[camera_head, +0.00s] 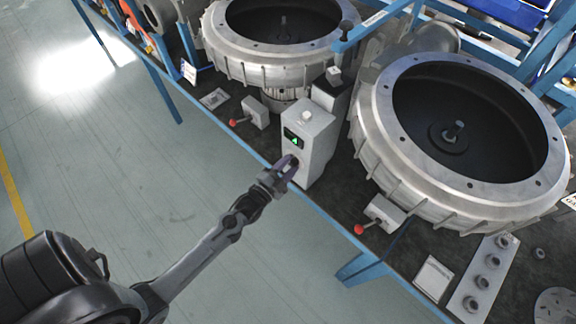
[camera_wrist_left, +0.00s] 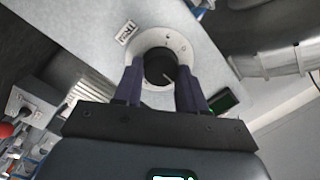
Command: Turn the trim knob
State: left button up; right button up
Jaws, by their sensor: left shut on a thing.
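The trim knob (camera_wrist_left: 160,67) is a dark round knob with a light pointer line, set in a pale round plate on the grey control box (camera_head: 312,140). My left gripper (camera_head: 285,167) reaches the front face of this box, below its small green-lit display (camera_head: 292,138). In the left wrist view my left gripper (camera_wrist_left: 160,88) has its two dark purple fingers on either side of the knob, shut on it. In the head view the fingers and arm hide most of the knob. My right gripper is not in view.
Two large round metal blower housings stand on the bench, one at the right (camera_head: 385,120) and one behind (camera_head: 235,65). Red-tipped levers (camera_head: 359,229) (camera_head: 233,122) stick out near the bench's blue front edge. The floor at the left is clear.

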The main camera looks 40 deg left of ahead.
pick_arm(q)
jog(key=shift+r, duration=0.1)
jog(key=n+p, duration=0.2)
jog(key=shift+r+n, duration=0.15)
jog(key=shift+n, duration=0.15)
jog(key=n+p, duration=0.1)
jog(key=n, duration=0.1)
jog(key=n+p, duration=0.1)
jog(key=n, duration=0.1)
jog(key=shift+a+g+h+p, duration=0.1)
jog(key=shift+g+h+p, duration=0.2)
jog(key=shift+p, duration=0.1)
jog(key=shift+a+n+h+p, duration=0.15)
jog(key=shift+n+h+p, duration=0.35)
jog(key=shift+n+p, duration=2.35)
jog(key=shift+n+b, duration=1.15)
jog(key=shift+n, duration=0.1)
jog(key=o, duration=1.1)
jog(key=shift+c, duration=0.2)
jog(key=shift+s, duration=0.15)
